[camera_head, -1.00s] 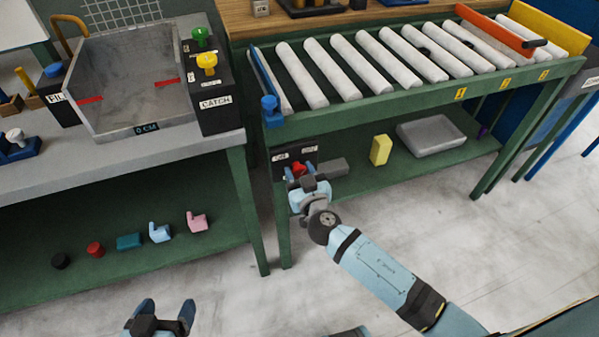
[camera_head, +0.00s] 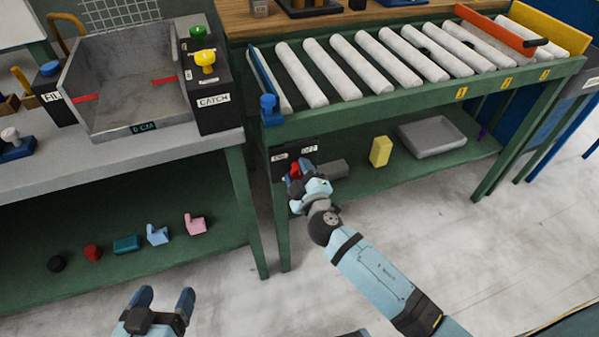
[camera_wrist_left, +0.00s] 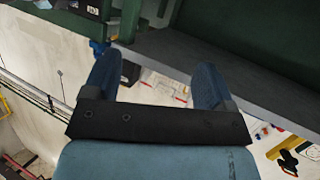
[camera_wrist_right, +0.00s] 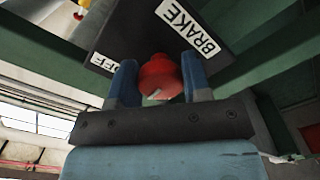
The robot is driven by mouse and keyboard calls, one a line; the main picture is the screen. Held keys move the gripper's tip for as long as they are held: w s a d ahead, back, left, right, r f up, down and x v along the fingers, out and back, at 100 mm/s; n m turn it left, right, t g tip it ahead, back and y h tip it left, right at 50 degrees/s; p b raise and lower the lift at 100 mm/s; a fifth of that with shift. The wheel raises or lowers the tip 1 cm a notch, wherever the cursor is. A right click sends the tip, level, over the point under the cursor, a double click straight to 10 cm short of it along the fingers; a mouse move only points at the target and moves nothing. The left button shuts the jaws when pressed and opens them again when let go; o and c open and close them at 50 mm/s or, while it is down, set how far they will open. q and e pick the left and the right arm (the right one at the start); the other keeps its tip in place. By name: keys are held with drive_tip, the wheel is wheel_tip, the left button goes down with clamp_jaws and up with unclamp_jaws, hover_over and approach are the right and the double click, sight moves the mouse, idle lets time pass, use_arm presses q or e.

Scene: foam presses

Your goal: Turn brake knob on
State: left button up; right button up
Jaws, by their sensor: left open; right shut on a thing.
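The red brake knob (camera_wrist_right: 160,77) sits on a dark panel (camera_wrist_right: 150,32) with white labels; "BRAKE" and part of "OFF" are readable in the right wrist view. The panel (camera_head: 277,161) is at the left end of the conveyor table's lower level in the head view. My right gripper (camera_wrist_right: 160,85) is shut on the knob, with a blue finger on each side of it. In the head view the right gripper (camera_head: 298,178) mostly covers the knob. My left gripper (camera_head: 166,298) is open and empty at the bottom left, away from the panel; its fingers also show in the left wrist view (camera_wrist_left: 152,84).
A roller conveyor (camera_head: 400,66) is above the panel. A grey block (camera_head: 334,169), a yellow block (camera_head: 380,152) and a grey tray (camera_head: 433,140) are on the shelf right of the gripper. A grey table with a metal bin (camera_head: 125,75) stands left. Open floor lies in front.

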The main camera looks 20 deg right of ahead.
drive_tip(key=n, duration=0.4)
drive_tip(key=shift+r+p, duration=0.15)
drive_tip(key=shift+p, duration=0.15)
drive_tip(key=shift+n, duration=1)
drive_tip(key=shift+n+p, duration=0.3)
drive_tip(key=shift+n, duration=0.2)
use_arm(q)
drive_tip(key=f, duration=0.1)
drive_tip(key=s+a+f+g+y, duration=0.1)
drive_tip(key=shift+s+a+f, duration=0.15)
drive_tip(key=shift+s+f, duration=0.05)
drive_tip(key=shift+f, duration=0.2)
use_arm(e)
drive_tip(key=shift+n, duration=0.3)
drive_tip(key=shift+d, duration=0.1)
use_arm(q)
drive_tip(key=shift+a+r, duration=0.1)
use_arm(e)
drive_tip(key=o, duration=0.9)
drive_tip(key=shift+w, duration=0.1)
use_arm(q)
drive_tip(key=shift+w, duration=0.1)
